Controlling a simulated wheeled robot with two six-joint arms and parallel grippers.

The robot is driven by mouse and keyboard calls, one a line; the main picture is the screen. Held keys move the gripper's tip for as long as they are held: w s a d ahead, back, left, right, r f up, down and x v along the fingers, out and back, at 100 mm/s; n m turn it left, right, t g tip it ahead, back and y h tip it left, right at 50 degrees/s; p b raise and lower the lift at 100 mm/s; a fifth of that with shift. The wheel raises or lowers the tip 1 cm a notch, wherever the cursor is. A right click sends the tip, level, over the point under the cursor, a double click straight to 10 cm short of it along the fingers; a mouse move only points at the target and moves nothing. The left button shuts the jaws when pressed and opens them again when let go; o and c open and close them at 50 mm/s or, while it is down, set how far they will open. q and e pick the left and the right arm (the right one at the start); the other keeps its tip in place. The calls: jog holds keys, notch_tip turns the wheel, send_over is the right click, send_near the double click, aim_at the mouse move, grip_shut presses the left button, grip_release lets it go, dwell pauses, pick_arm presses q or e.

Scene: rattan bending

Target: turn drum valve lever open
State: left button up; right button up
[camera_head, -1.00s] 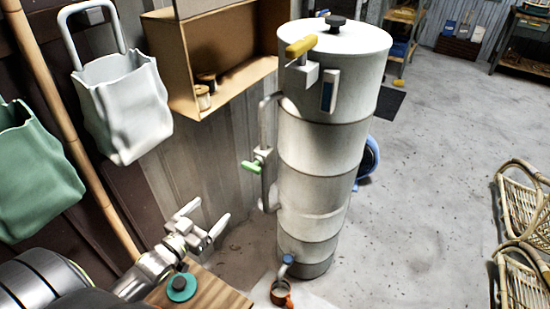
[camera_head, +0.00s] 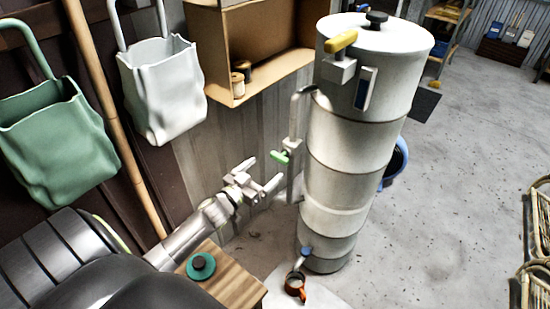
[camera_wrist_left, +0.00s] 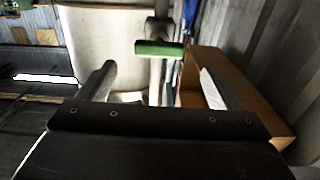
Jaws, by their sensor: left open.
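A tall pale segmented drum (camera_head: 340,165) stands upright on the floor. A yellow lever (camera_head: 341,41) sits on a valve near its top. A green lever (camera_head: 280,157) sits on the pipe (camera_head: 294,125) at its left side; in the left wrist view this green lever (camera_wrist_left: 159,48) lies crosswise ahead of the fingers. A blue-handled tap (camera_head: 305,252) is near its foot. My left gripper (camera_head: 264,174) is open and empty, just below and left of the green lever, apparently apart from it. It also shows in the left wrist view (camera_wrist_left: 157,82). My right gripper is not in view.
A wooden block (camera_head: 232,277) with a teal disc (camera_head: 201,266) lies below my left arm. An orange-brown cup (camera_head: 295,285) stands under the tap. A cardboard-coloured shelf box (camera_head: 262,52) and hanging white (camera_head: 163,90) and green (camera_head: 57,143) bags are on the wall.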

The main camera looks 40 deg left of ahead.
aim_at(277, 159)
pick_arm(q)
jog(key=w, duration=0.6)
jog(key=shift+d, duration=0.15)
jog(key=c, duration=1)
